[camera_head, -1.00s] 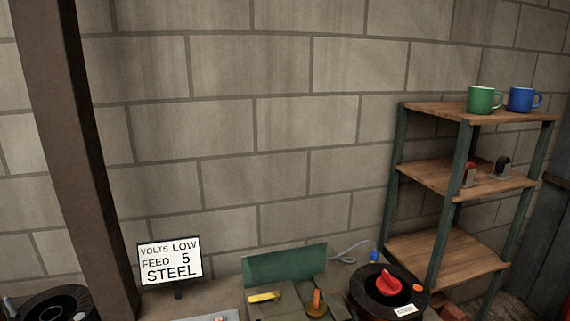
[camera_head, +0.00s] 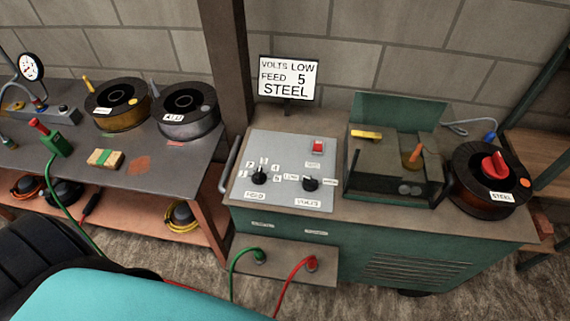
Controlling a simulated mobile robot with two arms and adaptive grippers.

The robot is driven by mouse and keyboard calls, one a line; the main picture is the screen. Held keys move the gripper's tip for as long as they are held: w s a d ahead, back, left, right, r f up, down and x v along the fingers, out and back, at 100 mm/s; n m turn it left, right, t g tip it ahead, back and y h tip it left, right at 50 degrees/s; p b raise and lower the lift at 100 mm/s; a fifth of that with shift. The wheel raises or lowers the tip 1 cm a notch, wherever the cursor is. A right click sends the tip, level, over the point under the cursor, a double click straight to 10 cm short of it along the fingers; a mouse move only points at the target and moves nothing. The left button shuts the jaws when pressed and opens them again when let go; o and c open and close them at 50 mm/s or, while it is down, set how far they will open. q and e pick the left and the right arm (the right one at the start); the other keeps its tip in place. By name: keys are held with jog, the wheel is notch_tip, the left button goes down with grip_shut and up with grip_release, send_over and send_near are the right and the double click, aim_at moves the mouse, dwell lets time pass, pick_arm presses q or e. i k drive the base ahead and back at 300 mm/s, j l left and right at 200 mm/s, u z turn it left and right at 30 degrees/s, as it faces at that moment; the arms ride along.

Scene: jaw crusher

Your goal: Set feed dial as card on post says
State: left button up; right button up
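The card (camera_head: 289,78) stands on a short post behind the green machine and reads VOLTS LOW, FEED 5, STEEL. The feed dial (camera_head: 259,176) is a black knob at the left of the grey panel (camera_head: 277,144), with small number labels around it and a FEED label below. Its pointer setting is too small to read surely. The volts dial (camera_head: 311,184) is a similar black knob to its right, above a VOLTS label. A red switch (camera_head: 318,146) sits at the panel's upper right. Neither gripper shows in the head view.
A spool marked STEEL (camera_head: 487,187) with a red knob sits at the machine's right. An open wire-feed compartment (camera_head: 398,165) lies between it and the panel. A workbench (camera_head: 181,151) with two spools stands left. Green and red cables plug into the machine's front.

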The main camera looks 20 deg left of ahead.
aim_at(259, 177)
jog(key=u, duration=1)
